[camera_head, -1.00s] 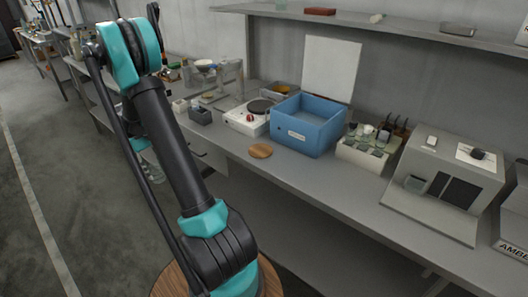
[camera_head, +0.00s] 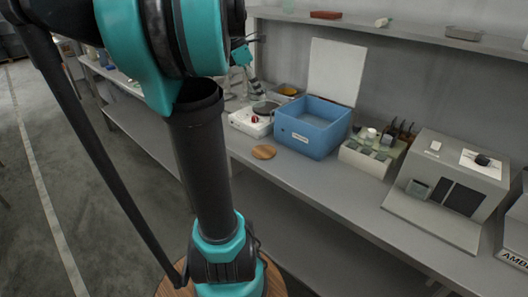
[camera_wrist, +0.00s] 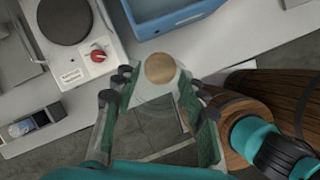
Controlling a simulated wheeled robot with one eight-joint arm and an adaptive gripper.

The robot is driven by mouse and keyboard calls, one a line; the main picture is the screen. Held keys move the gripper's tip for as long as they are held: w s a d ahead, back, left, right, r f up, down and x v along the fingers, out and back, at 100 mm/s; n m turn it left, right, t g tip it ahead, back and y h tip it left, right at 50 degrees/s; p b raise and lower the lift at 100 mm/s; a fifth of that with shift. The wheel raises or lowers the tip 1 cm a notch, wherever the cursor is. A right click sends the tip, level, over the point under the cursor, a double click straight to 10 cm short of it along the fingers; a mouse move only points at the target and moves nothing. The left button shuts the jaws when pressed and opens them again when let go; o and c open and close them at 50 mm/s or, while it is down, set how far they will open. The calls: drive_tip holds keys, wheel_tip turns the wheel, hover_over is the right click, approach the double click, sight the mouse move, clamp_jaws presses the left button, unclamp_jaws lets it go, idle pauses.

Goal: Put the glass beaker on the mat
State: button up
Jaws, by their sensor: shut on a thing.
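The mat is a small round wooden disc (camera_head: 264,152) on the grey bench, in front of the blue box. It also shows in the wrist view (camera_wrist: 160,68), just beyond my fingertips. My gripper (camera_wrist: 161,86) is shut on the clear glass beaker (camera_wrist: 158,106), which shows faintly between the two fingers. The beaker is held clear of the mat; its exact height above the bench is hard to tell.
The blue box (camera_head: 312,128) stands behind the mat. A hot plate with a red knob (camera_head: 252,120) is to its left. A rack of small vessels (camera_head: 370,155) and a grey instrument (camera_head: 450,185) stand to the right. The bench's front edge is close to the mat.

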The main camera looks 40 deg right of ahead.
drive_tip(key=shift+s+d+r+n, duration=0.15)
drive_tip(key=shift+s+r, duration=0.25)
drive_tip(key=shift+s, duration=0.2)
drive_tip(key=shift+s+d+r+n, duration=0.15)
drive_tip(key=shift+s+r, duration=0.2)
drive_tip(key=shift+s, duration=0.25)
drive_tip(key=shift+s+f, duration=0.1)
drive_tip(key=shift+f, duration=0.2)
wheel_tip(320, 180, down, 19)
drive_tip(key=shift+f, duration=0.1)
drive_tip(key=o, duration=1.3)
drive_tip(key=shift+f, duration=0.1)
